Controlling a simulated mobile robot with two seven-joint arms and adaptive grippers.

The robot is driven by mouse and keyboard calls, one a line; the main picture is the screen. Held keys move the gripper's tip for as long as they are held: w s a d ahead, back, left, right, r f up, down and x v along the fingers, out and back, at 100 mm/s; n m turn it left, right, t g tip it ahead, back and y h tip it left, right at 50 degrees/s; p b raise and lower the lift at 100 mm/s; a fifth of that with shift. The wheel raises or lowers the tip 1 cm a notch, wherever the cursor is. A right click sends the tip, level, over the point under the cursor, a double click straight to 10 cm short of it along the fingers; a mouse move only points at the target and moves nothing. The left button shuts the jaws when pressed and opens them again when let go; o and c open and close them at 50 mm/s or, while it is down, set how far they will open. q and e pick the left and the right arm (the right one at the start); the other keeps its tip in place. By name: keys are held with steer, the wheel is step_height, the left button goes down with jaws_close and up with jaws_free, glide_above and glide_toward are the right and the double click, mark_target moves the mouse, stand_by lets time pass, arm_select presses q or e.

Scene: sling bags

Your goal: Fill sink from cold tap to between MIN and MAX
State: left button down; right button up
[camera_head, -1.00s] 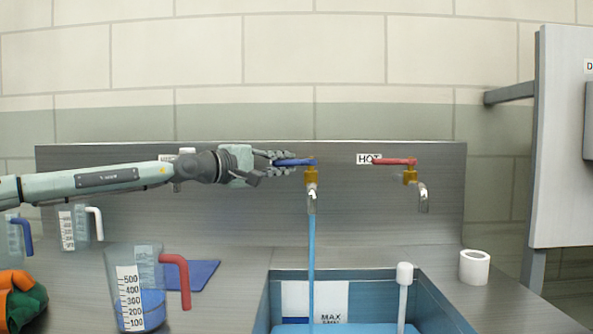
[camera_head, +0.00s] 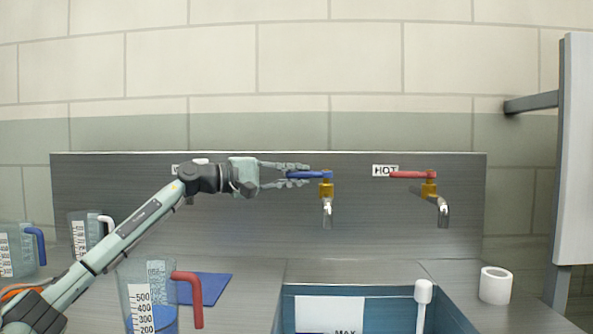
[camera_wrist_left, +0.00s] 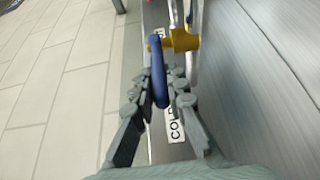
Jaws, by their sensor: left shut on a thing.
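The cold tap's blue lever (camera_head: 309,175) points left from its brass body (camera_head: 326,190). My left gripper (camera_head: 303,174) is shut on this lever. In the left wrist view the blue lever (camera_wrist_left: 160,86) lies between the fingers of my left gripper (camera_wrist_left: 160,79), beside a COLD label (camera_wrist_left: 175,125). No water stream shows below the cold spout (camera_head: 327,214). The sink (camera_head: 380,291) shows only its upper part, with a white panel (camera_head: 328,311) whose MAX mark (camera_head: 348,331) is at the bottom edge. The water surface and MIN mark are out of view. My right gripper is not in view.
The hot tap (camera_head: 413,175) with a red lever is to the right. Measuring jugs stand left, the nearest with a red handle (camera_head: 190,290) and blue liquid. A white-topped post (camera_head: 423,291) stands in the sink, and a white roll (camera_head: 495,285) is on the right counter.

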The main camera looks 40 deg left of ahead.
arm_select(q)
steer(key=shift+a+r, duration=0.2)
steer(key=shift+r, duration=0.05)
steer(key=c, duration=1.5)
jaws_free()
steer(key=shift+f, duration=0.1)
steer(key=shift+c, duration=0.2)
steer(key=shift+d, duration=0.1)
steer(key=shift+f, duration=0.1)
